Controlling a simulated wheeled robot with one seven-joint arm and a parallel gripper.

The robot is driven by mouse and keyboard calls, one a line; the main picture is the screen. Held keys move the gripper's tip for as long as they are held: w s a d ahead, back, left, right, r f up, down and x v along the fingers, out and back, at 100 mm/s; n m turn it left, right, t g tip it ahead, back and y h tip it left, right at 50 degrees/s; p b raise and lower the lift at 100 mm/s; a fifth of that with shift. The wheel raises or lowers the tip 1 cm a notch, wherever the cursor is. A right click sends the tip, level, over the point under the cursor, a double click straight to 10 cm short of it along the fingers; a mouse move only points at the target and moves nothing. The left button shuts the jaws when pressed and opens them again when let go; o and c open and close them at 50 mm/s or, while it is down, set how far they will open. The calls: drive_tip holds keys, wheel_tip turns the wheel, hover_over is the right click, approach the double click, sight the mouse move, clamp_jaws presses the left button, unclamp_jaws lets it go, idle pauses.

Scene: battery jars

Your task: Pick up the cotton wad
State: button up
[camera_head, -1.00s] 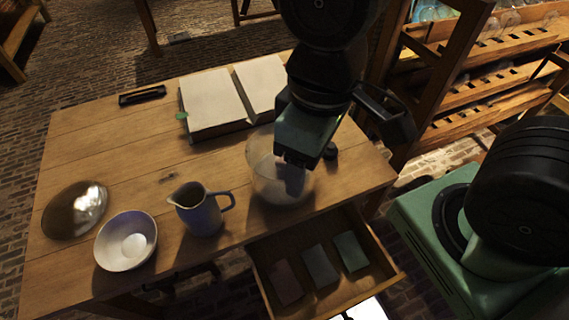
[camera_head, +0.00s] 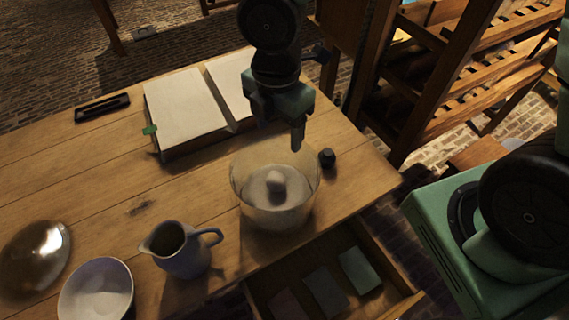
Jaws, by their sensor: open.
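My gripper (camera_head: 283,137) is above the jar's far rim, pointing down, with one finger clearly visible at the right. It is open, with nothing seen between its fingers. The wad is below it and apart from it.
A blue jug (camera_head: 182,250), a white bowl (camera_head: 97,293) and a shiny dome (camera_head: 35,258) stand left on the table (camera_head: 120,190). An open book (camera_head: 187,108) lies behind. A small dark knob (camera_head: 327,158) is right of the jar. An open drawer (camera_head: 385,262) juts out in front.

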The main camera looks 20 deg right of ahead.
drive_tip(key=b, duration=0.3)
hover_over(276, 177)
drive_tip(key=shift+n, duration=0.4)
drive_tip(key=f, duration=1.2)
drive_tip(key=shift+d+f, duration=0.35)
drive_tip(key=shift+d, duration=0.05)
drive_tip(key=shift+a+f, duration=0.2)
drive_tip(key=shift+f, duration=1.15)
drive_tip(key=shift+a+f, duration=0.2)
drive_tip(key=shift+f, duration=1.1)
drive_tip(key=c, duration=1.1)
drive_tip(key=shift+c, duration=0.2)
drive_tip(key=shift+r, duration=0.1)
wheel_tip(276, 177, up, 10)
drive_tip(key=shift+p, duration=0.85)
